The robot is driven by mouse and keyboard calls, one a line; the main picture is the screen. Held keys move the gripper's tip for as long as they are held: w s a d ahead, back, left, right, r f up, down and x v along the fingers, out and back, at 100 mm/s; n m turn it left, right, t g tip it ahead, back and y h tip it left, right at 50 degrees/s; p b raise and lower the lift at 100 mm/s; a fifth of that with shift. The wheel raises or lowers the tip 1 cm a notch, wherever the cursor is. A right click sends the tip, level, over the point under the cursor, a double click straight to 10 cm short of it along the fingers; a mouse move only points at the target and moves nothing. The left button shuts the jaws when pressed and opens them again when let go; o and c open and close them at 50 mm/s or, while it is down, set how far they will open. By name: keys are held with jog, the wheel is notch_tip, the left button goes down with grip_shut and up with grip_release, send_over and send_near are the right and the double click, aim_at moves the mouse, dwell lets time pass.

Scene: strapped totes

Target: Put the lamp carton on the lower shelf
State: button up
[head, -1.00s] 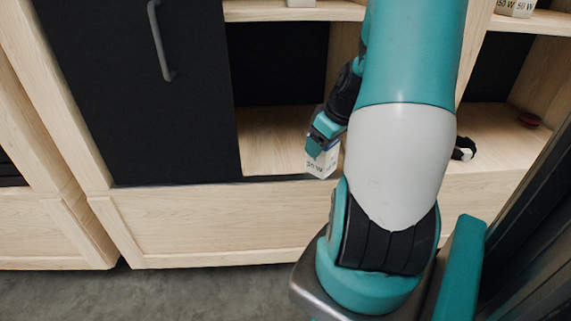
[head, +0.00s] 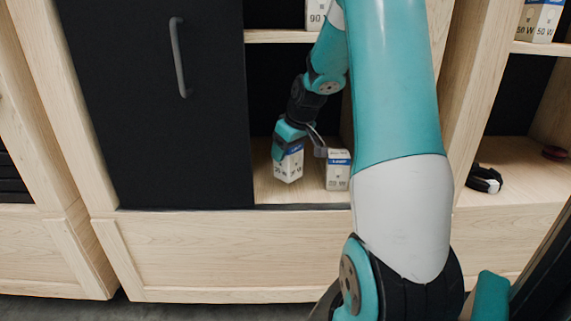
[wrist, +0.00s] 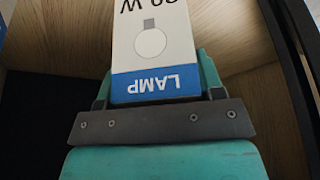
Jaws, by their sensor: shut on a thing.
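My gripper (head: 288,141) is shut on a white lamp carton with a blue band (head: 290,168). It holds the carton inside the open compartment, over the lower shelf (head: 313,197). The carton looks slightly tilted in the head view, and I cannot tell whether its bottom touches the shelf. In the wrist view the carton (wrist: 152,45) sits between the gripper's fingers (wrist: 156,83), its LAMP lettering upside down. A second lamp carton (head: 338,172) stands upright on the lower shelf just to the right, apart from the held one.
A black door with a grey handle (head: 178,58) borders the compartment on the left. An upper shelf (head: 275,37) is above, with a carton (head: 317,14) on it.

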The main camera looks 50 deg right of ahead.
aim_at(285, 160)
jog(key=shift+w, duration=0.45)
notch_tip(285, 160, down, 4)
jog(key=b, duration=0.2)
jog(key=shift+r+b, duration=0.15)
jog(key=shift+b, duration=0.25)
jog(key=shift+r, duration=0.15)
jog(key=o, duration=0.9)
jog(key=shift+o, duration=0.2)
